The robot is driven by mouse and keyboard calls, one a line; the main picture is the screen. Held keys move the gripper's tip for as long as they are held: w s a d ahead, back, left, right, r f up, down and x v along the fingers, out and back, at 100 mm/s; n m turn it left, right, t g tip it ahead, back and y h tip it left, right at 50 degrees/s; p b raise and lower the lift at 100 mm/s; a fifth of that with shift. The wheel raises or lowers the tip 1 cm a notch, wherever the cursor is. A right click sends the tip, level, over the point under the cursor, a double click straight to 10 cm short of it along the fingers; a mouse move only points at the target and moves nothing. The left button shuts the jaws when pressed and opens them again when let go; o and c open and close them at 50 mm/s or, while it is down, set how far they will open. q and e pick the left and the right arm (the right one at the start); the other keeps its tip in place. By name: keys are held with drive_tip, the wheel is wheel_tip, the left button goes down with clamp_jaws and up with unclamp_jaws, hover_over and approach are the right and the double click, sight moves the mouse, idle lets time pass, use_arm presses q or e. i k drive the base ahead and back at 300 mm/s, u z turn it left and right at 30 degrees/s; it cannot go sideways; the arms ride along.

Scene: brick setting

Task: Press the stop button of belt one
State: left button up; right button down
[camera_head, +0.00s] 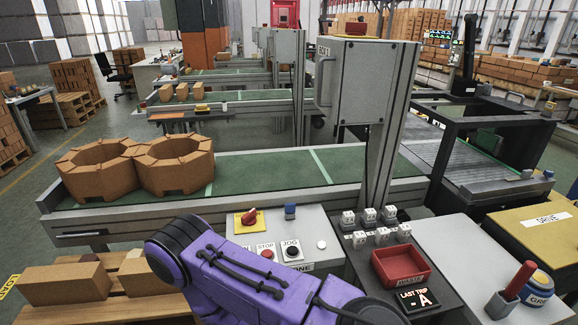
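The control panel (311,225) is light grey and stands at the near edge of the front belt. Its label, partly hidden by my arm, ends in "ONE" (300,267). The stop button (267,254) is small and red, under a "STOP" label (265,245). A black JOG button (292,253) is right of it. A purple arm of mine crosses just in front of the panel, its links close below the stop button in the picture. The button top shows. Neither gripper is in view. Whether the button is pressed cannot be told.
Two brown octagonal brick rings (175,165) sit on the green belt (262,172). A red tray (401,266) and a "LAST TRIP" display (417,299) are at right.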

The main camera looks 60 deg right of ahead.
sight(266, 254)
drive_tip(key=k, duration=0.35)
drive_tip(key=z, duration=0.75)
drive_tip(key=i, duration=0.5)
drive_tip(key=u, duration=0.05)
